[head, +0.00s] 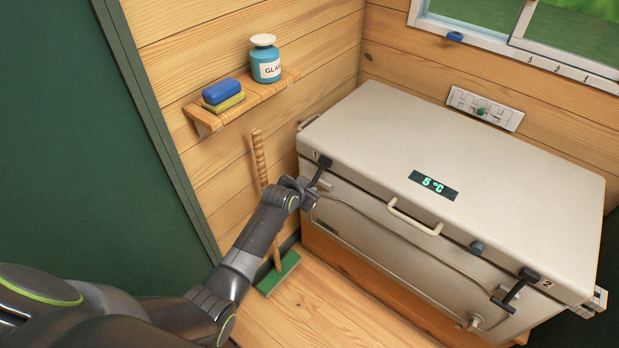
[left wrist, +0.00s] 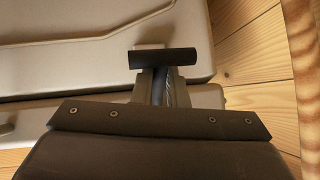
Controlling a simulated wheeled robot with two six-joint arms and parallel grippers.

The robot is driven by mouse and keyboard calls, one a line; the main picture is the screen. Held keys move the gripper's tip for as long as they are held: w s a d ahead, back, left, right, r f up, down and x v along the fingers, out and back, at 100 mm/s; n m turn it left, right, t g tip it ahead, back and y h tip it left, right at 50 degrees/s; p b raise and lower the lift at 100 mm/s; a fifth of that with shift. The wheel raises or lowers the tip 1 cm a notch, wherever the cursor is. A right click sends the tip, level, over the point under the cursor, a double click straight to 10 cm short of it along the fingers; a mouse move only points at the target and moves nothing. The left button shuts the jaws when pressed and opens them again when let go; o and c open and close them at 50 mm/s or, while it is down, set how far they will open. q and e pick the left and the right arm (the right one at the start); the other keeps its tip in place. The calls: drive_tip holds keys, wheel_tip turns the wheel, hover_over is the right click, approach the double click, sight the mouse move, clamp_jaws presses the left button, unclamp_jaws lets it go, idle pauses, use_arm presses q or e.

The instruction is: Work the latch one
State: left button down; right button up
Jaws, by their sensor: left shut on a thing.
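The cream chest cooler (head: 450,170) has a lid with a small screen that reads 5 °C. Latch one (head: 322,168), a black T-shaped handle marked 1, is at the lid's left front corner. My left gripper (head: 310,190) is at that corner, shut on latch one. In the left wrist view, the latch's black crossbar (left wrist: 165,58) shows just beyond my left gripper (left wrist: 162,88), its stem running back between the fingers. Much of the grip is hidden by the gripper body. Latch two (head: 520,285), marked 2, is at the right front. My right gripper is not in view.
A wall shelf (head: 250,103) holds a blue jar (head: 265,62) and a blue and yellow sponge (head: 222,95). A broom (head: 262,200) leans near my left arm. A cream handle (head: 415,218) sits mid-front on the lid. Wooden floor (head: 310,310) lies before the cooler.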

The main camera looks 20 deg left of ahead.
use_arm(q)
drive_tip(key=r+g+p, duration=0.1)
drive_tip(key=p, duration=0.1)
drive_tip(key=r+g+y+p, duration=0.1)
drive_tip(key=r+g+p, duration=0.1)
drive_tip(key=p, duration=0.1)
drive_tip(key=s+r+g+p, duration=0.1)
drive_tip(key=p, duration=0.2)
drive_tip(key=shift+a+r+m, duration=0.15)
drive_tip(key=shift+m, duration=0.15)
drive_tip(key=shift+r+g+y+p, duration=0.45)
drive_tip(key=shift+g+p, duration=0.35)
drive_tip(key=shift+p, duration=0.35)
drive_tip(key=shift+w+r+p, duration=0.25)
drive_tip(key=shift+r+p, duration=0.1)
drive_tip(key=shift+p, duration=0.05)
drive_tip(key=shift+w+r, duration=0.1)
drive_tip(key=shift+r, duration=0.15)
drive_tip(key=c, duration=1.7)
unclamp_jaws()
drive_tip(key=shift+c, duration=0.2)
drive_tip(key=shift+f, duration=0.15)
drive_tip(key=shift+s, duration=0.2)
drive_tip(key=shift+s+r, duration=0.2)
drive_tip(key=shift+r, duration=0.2)
drive_tip(key=v, duration=1.6)
drive_tip(key=shift+s+a+r, duration=0.1)
drive_tip(key=shift+s+r, duration=0.1)
